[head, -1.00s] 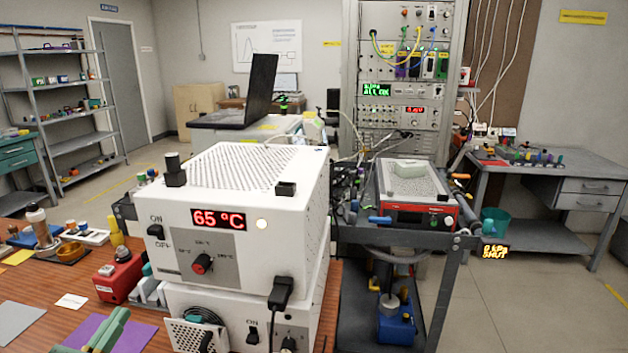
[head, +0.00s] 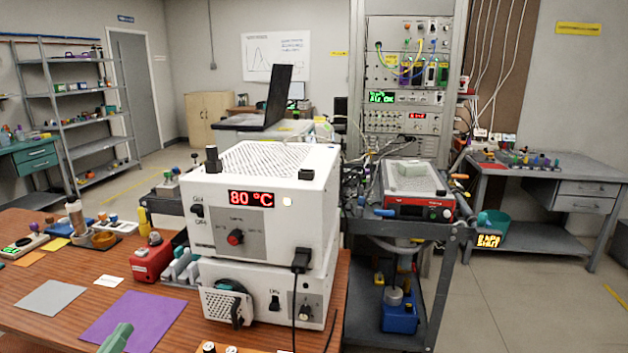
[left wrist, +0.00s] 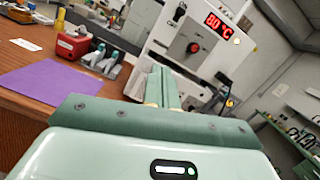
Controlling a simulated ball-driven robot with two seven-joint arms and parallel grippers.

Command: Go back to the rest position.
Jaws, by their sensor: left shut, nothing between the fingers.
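My left gripper (head: 117,338) shows at the bottom edge of the head view as a pale green finger tip over the wooden table, in front of the purple sheet. In the left wrist view my left gripper (left wrist: 162,88) has its green fingers together with nothing between them. It points toward the white heater box (left wrist: 195,40) but is apart from it. The white heater box (head: 262,205) in the head view reads 80 °C in red and stands on a second white unit (head: 262,292). My right gripper is not in view.
A purple sheet (head: 133,320), a grey sheet (head: 50,298) and a red box (head: 152,262) are on the table. A dark trolley (head: 445,270) with a red-fronted device (head: 415,205) stands to the right. Open floor (head: 530,310) lies at the right.

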